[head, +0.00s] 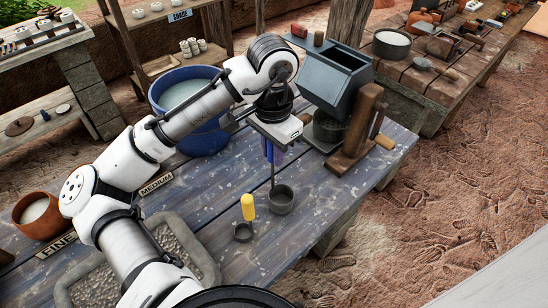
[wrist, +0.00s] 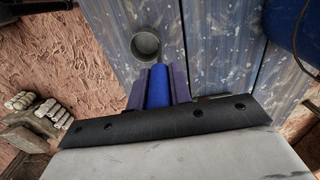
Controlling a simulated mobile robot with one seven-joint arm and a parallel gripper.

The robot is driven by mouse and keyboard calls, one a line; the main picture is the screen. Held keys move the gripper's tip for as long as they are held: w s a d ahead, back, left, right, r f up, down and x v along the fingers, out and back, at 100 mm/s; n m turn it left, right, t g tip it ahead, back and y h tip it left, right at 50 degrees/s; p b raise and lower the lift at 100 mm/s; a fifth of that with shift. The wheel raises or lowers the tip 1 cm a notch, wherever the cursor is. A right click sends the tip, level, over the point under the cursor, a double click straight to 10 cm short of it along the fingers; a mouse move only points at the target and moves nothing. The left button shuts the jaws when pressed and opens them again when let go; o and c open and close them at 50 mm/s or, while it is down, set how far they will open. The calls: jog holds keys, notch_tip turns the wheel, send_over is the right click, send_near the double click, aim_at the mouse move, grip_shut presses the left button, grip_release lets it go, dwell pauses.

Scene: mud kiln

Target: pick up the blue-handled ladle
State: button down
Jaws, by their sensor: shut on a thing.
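The blue-handled ladle is held upright in my gripper (head: 271,152), its blue handle (wrist: 158,86) between the two purple fingers in the wrist view. Its thin grey shaft runs down to a round grey cup (head: 281,200), which also shows beyond the fingers in the wrist view (wrist: 146,45). The cup is at or just above the blue-grey plank table (head: 205,205); I cannot tell if it touches. In the head view the handle is mostly hidden by the fingers.
A smaller yellow-handled ladle (head: 248,206) stands just left of the cup. A blue bucket (head: 166,122) is behind my arm. A grey hopper with a wooden crank frame (head: 352,145) stands close to the right. A stone tray (head: 206,262) is front left. The table's right front edge is clear.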

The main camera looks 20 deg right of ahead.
notch_tip(320, 180, up, 19)
jog(key=shift+f, duration=0.15)
jog(key=c, duration=2)
grip_release()
jog(key=shift+c, duration=0.8)
